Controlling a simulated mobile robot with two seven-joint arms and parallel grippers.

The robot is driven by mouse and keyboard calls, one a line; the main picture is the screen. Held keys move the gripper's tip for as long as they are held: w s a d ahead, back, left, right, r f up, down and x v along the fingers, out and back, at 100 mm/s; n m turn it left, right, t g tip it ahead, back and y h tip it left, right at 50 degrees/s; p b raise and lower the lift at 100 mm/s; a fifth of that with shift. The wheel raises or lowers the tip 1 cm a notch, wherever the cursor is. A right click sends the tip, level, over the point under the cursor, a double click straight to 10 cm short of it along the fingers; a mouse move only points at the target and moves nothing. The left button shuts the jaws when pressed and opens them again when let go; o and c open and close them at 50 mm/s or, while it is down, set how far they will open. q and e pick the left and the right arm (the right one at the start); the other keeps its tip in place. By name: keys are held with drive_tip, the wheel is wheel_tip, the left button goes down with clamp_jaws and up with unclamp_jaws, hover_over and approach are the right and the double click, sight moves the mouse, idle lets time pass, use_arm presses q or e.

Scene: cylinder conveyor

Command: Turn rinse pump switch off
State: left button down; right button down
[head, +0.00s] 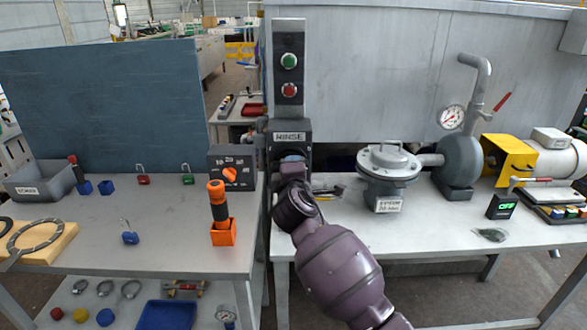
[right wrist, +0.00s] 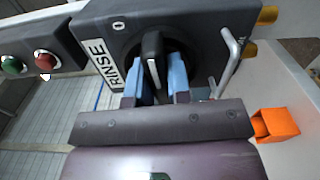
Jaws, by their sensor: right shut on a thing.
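The rinse switch is a dark grey box (head: 305,135) with a white RINSE label, standing at the inner edge of the right table in the head view. In the right wrist view its box (right wrist: 200,35) fills the top, with the label on the left side. A black rotary knob (right wrist: 153,55) with a white pointer line sits on its face. My right gripper (right wrist: 164,75) has its blue fingers on both sides of the knob, shut on it. In the head view my right gripper (head: 292,162) hides the knob. My left gripper is out of view.
A green and a red button (head: 289,90) sit on the panel above the box. A metal lever bar (right wrist: 230,58) stands beside the knob. An orange holder (head: 223,232) is on the left table. A pump flange (head: 388,160) is to the right.

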drive_tip(key=shift+f+m, duration=0.15)
drive_tip(key=shift+m, duration=0.35)
drive_tip(key=c, duration=1.1)
unclamp_jaws()
drive_tip(key=shift+o, duration=0.2)
drive_tip(key=shift+s, duration=0.1)
drive_tip(key=s, duration=1)
drive_tip(key=shift+s, duration=0.3)
